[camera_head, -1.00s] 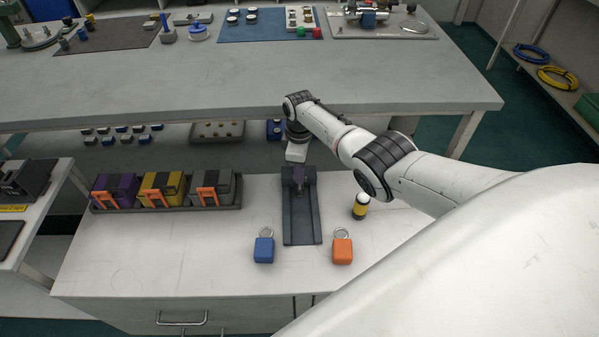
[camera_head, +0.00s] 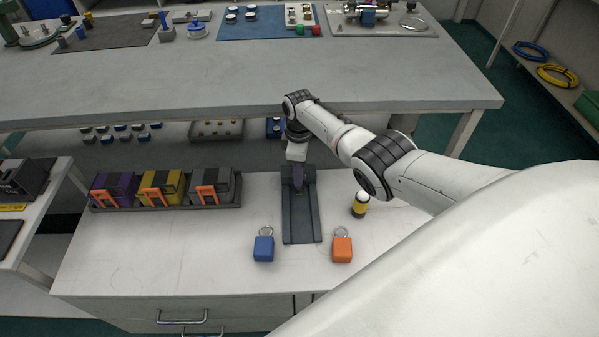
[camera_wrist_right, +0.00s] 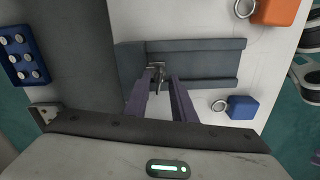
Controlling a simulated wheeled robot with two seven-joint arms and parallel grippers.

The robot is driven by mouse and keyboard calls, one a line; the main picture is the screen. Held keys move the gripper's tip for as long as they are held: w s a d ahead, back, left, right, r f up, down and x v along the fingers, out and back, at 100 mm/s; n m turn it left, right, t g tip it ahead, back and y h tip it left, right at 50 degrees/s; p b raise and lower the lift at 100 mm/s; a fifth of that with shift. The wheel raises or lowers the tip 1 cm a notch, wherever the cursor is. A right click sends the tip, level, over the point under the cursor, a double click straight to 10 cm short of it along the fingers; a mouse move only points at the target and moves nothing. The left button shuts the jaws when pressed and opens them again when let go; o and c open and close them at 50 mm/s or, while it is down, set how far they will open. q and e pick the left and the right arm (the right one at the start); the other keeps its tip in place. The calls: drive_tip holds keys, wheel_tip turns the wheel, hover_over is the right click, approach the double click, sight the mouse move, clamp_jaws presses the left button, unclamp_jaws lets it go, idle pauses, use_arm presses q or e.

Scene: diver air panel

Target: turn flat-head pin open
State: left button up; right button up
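The flat-head pin (camera_wrist_right: 157,72) shows in the right wrist view as a small metallic piece at the dark grey rail-shaped fixture (camera_wrist_right: 210,62). In the head view the fixture (camera_head: 301,220) lies lengthwise on the white bench. My right gripper (camera_wrist_right: 162,80) has two purple fingers with a gap between them, and their tips are at the pin. Whether they touch it I cannot tell. In the head view the right gripper (camera_head: 298,178) is over the far end of the fixture and hides the pin. My left gripper is not in view.
A blue tagged block (camera_head: 264,248) and an orange one (camera_head: 342,249) flank the fixture's near end. A yellow-black cylinder (camera_head: 360,205) stands to its right. A tray (camera_head: 170,207) of coloured boxes is at left. A grey shelf (camera_head: 250,85) overhangs behind.

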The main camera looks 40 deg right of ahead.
wheel_tip(320, 180, up, 10)
drive_tip(key=p, duration=0.3)
idle(0.5)
